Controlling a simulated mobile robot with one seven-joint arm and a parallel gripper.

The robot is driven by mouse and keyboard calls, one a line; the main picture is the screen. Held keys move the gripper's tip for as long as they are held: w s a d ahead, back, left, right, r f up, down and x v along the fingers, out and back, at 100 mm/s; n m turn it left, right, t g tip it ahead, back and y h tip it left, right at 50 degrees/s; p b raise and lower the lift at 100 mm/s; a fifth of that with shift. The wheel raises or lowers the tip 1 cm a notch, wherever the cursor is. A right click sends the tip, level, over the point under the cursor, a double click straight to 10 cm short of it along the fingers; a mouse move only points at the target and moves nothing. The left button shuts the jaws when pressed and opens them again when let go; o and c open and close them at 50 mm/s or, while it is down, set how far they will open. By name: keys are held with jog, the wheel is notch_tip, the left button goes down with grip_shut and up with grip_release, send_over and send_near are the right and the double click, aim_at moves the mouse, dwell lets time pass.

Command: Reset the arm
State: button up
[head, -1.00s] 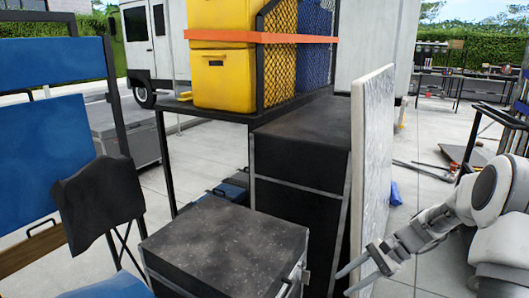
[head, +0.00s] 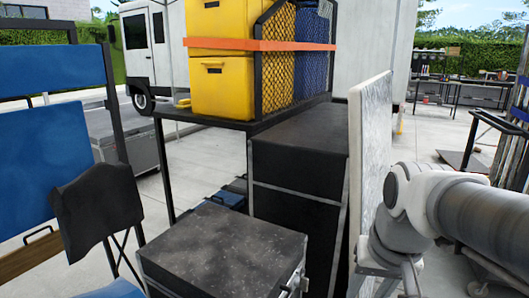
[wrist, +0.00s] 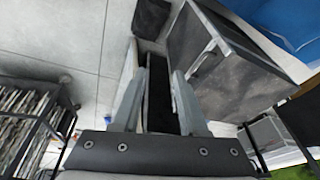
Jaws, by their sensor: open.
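My gripper (wrist: 157,78) is open in the wrist view, with its two fingers apart and no object held between them. A dark upright surface with a pale edge shows beyond and between the fingers; I cannot tell how far off it is. In the head view my arm reaches in from the right edge. My gripper (head: 386,282) hangs low there beside the white speckled panel (head: 371,150), partly cut off by the bottom edge. Whether it touches the panel cannot be told.
A black cabinet (head: 298,150) stands left of the panel, with a lower black case (head: 215,245) in front. Yellow bins (head: 222,88) sit on a black-framed shelf. A blue chair (head: 45,140) is at left. Open paving (head: 425,130) lies at right.

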jog(key=s+a+r+n+t+p, duration=0.1)
jog(key=s+a+r+n+t, duration=0.15)
jog(key=s, duration=0.35)
notch_tip(320, 180, up, 16)
jog(key=p, duration=1.6)
jog(key=shift+w+a+r+p, duration=0.15)
jog(key=shift+w+a+p, duration=0.15)
jog(key=shift+a+p, duration=0.1)
